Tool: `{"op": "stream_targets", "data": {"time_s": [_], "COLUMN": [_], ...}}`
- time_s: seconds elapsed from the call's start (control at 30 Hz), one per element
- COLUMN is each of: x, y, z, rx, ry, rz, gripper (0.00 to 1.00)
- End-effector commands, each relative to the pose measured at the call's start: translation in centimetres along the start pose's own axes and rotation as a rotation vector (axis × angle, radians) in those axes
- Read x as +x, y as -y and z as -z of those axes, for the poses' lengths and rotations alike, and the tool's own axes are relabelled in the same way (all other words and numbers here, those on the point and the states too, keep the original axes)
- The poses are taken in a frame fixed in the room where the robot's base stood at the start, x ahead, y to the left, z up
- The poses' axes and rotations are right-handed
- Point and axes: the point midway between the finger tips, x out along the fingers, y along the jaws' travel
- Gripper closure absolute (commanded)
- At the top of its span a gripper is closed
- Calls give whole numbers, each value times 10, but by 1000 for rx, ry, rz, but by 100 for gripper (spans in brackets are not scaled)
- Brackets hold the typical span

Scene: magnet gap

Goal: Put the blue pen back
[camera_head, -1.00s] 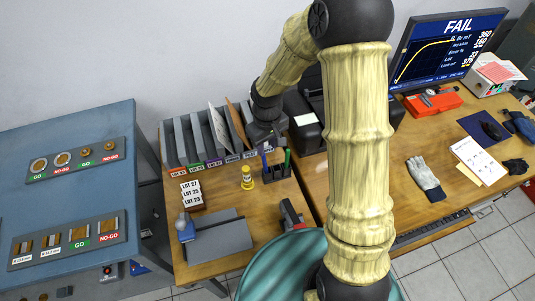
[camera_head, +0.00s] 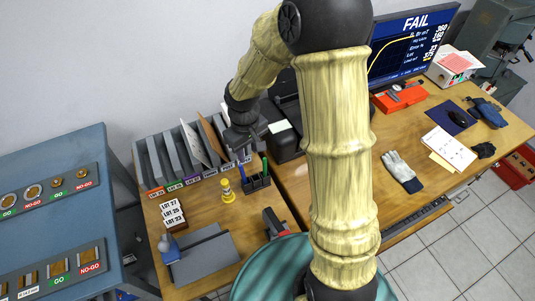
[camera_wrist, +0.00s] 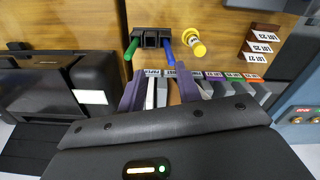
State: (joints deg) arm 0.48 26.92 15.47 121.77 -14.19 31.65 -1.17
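The blue pen (camera_head: 241,156) stands in a black pen holder (camera_head: 257,184) on the wooden bench. It also shows in the wrist view (camera_wrist: 168,50), at the holder's right end. A green pen (camera_wrist: 131,48) stands at the holder's other end. My gripper (camera_head: 242,141) is above and behind the holder, close to the lot folders. In the wrist view its two fingers (camera_wrist: 159,92) are spread, with only folder edges seen between them. It appears empty and apart from the pens. The lower parts of both pens are hidden in the holder.
A row of labelled folders (camera_head: 172,155) stands along the wall. A yellow bottle-like item (camera_head: 227,190) and a stack of lot labels (camera_head: 173,213) are left of the holder. A black box-shaped device (camera_head: 283,139) is to its right.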

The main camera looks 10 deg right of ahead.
Motion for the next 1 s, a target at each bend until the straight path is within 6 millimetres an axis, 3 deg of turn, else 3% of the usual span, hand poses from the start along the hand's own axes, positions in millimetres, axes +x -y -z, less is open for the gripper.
{"op": "stream_targets", "data": {"time_s": [0.3, 0.5, 0.83, 1.0], "x": [-54, -68, -69, -81], "y": [-23, -24, -24, -25], "z": [-91, -131, -135, -135], "rx": [298, 446, 463, 463], "ry": [-128, -197, -205, -205], "rz": [-48, -47, -45, -46], "gripper": [66, 66, 66, 66]}}
